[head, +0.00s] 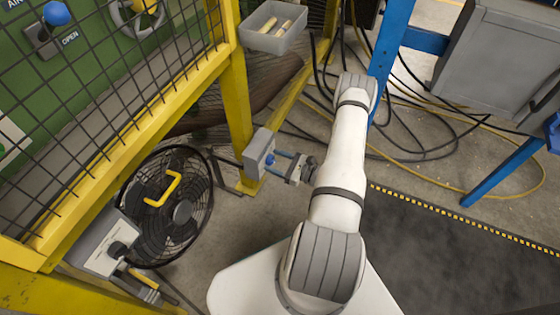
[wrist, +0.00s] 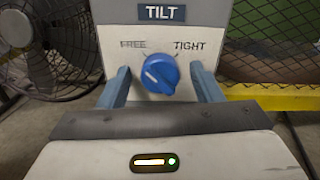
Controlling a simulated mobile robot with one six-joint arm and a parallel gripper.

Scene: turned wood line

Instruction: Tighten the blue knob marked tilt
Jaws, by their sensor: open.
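The blue knob (wrist: 160,73) sits on a grey panel (wrist: 112,45) under a dark plate that reads TILT (wrist: 166,13). FREE is printed at its upper left and TIGHT at its upper right. A white line shows on the left part of the knob, on the FREE side. My gripper (wrist: 161,84) is open, with one blue finger on each side of the knob and a gap to both. In the head view the knob (head: 270,160) is small on the grey box (head: 259,153), and my gripper (head: 279,162) reaches it from the right.
A black fan (head: 183,212) with a yellow handle stands left of the box. A yellow mesh guard (head: 150,120) runs along the left. A grey bin (head: 272,42) with wooden pieces is at the top. Cables (head: 400,140) lie on the floor behind my arm. Dark matting (head: 450,250) at right is clear.

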